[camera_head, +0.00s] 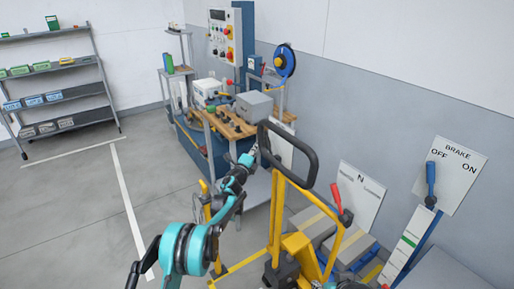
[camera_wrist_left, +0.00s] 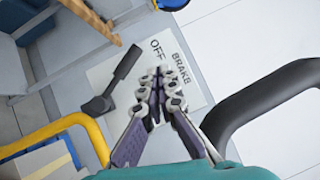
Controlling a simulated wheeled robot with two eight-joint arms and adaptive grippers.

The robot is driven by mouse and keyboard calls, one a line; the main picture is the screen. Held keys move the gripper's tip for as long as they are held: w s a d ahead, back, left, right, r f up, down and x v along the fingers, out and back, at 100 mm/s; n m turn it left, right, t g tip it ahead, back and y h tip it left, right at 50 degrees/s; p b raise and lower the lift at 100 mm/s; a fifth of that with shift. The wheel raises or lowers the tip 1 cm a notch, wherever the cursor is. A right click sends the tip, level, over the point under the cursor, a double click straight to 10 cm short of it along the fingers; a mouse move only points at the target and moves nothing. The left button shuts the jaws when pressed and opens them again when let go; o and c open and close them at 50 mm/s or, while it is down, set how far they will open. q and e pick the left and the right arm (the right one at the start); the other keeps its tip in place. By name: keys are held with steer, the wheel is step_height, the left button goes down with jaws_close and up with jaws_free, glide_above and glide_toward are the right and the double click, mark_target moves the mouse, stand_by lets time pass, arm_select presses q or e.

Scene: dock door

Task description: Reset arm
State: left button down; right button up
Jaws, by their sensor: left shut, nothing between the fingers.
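My left arm (camera_head: 190,245), teal and black, reaches up from the bottom in the head view. Its gripper (camera_head: 254,154) is beside the left side of a black loop handle (camera_head: 310,165) on a yellow frame (camera_head: 275,215). In the left wrist view the left gripper (camera_wrist_left: 157,92) is shut and empty, with its two fingers together. Past the fingers is a white plate (camera_wrist_left: 193,88) marked OFF and BRAKE, with a dark lever (camera_wrist_left: 120,75) across its left part. Contact between fingers and plate cannot be told. My right gripper is not in view.
A workbench (camera_head: 228,122) with boxes stands behind the yellow frame. At right are a red-knobbed lever (camera_head: 338,199) and a blue-handled lever (camera_head: 430,180) by a BRAKE plate (camera_head: 460,172). A shelf rack (camera_head: 58,98) stands far left. The left floor is clear.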

arm_select(q)
steer(key=shift+w, duration=0.1)
steer(key=s+a+r+n+g+y, duration=0.1)
steer(key=s+a+r+n+y, duration=0.7)
steer(key=s+a+r+n, duration=0.6)
steer(key=s+a+f+n+g+y, duration=0.1)
steer(key=s+a+n+g, duration=0.15)
steer(key=s, duration=0.65)
steer(key=s+a+f+n+g+y, duration=0.1)
steer(key=s+a+n+g, duration=0.2)
steer(key=s, duration=0.6)
steer(key=s+f+n+g, duration=0.1)
steer(key=s+f, duration=0.4)
steer(key=s, duration=0.4)
steer(key=s+d+f+n+g+h, duration=0.1)
steer(key=s+f+n+g, duration=0.1)
steer(key=s+f, duration=0.3)
steer(key=s+f+n+g+h, duration=0.1)
steer(key=s+f, duration=0.4)
steer(key=s, duration=0.8)
steer(key=shift+s+d+n, duration=0.15)
steer(key=shift+n, duration=0.6)
steer(key=shift+r+g, duration=0.1)
steer(key=shift+g, duration=0.15)
